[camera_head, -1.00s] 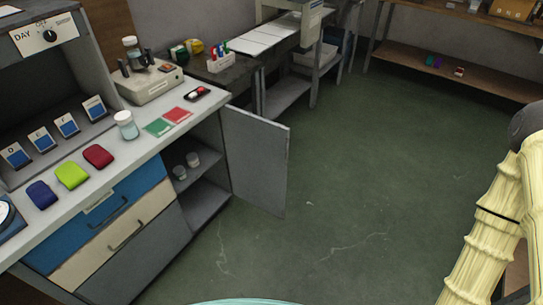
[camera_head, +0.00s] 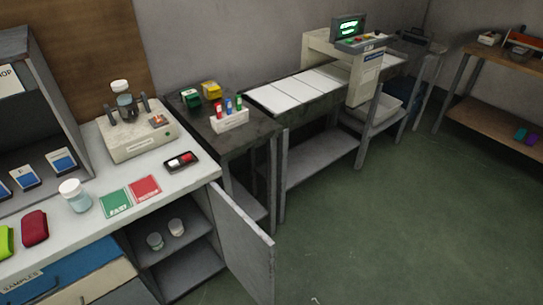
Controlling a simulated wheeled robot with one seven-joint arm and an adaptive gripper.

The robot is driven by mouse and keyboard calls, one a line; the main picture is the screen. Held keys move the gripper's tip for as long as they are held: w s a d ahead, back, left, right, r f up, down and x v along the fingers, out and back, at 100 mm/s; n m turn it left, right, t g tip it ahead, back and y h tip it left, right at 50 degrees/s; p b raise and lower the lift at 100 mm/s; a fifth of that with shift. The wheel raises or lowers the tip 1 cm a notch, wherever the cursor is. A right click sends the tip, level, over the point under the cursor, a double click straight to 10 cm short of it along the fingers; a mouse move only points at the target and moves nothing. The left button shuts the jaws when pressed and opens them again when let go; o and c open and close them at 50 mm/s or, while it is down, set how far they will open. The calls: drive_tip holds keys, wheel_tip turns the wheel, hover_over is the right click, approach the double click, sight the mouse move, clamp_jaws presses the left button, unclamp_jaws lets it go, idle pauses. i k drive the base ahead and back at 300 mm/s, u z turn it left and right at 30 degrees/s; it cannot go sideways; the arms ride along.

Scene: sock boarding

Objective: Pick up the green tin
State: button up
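A small dark green tin (camera_head: 190,97) stands at the back of the dark side table, near the wall. A yellow tin (camera_head: 211,90) stands just to its right. A white rack (camera_head: 229,121) with several red, blue and green capped items stands in front of them. My gripper is not in view.
The dark table (camera_head: 250,142) adjoins the white counter (camera_head: 150,205), which carries a grey device (camera_head: 137,140), a jar (camera_head: 74,195), and green (camera_head: 115,203) and red (camera_head: 145,189) cards. An open cabinet door (camera_head: 240,240) juts out below. The green floor (camera_head: 400,230) at right is clear.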

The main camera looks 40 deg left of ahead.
sight(154, 240)
drive_tip(key=i, duration=2.05)
drive_tip(key=u, duration=3.7)
